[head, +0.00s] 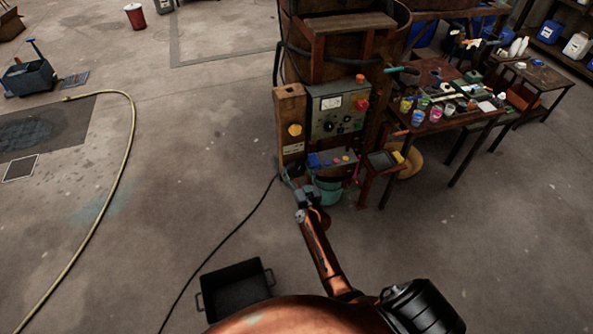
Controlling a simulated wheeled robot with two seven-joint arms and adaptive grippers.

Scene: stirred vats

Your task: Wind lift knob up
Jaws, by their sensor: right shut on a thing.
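My right gripper (293,183) is at the foot of the brown control post (290,105), left of a teal bucket (328,190). Its fingers are small and dark here, shut on what seems to be the lift knob, which the gripper hides. The post carries a round yellow knob (295,130) higher up, clear of the gripper. Beside it is a grey control panel (338,108) with a red button and dark knobs. My left gripper is not in view.
A table (448,125) with several paint cups stands right of the panel. A black tray (236,288) lies on the floor near me, with a dark cable (238,226) beside it. A yellow hose (118,170) crosses the open floor at left.

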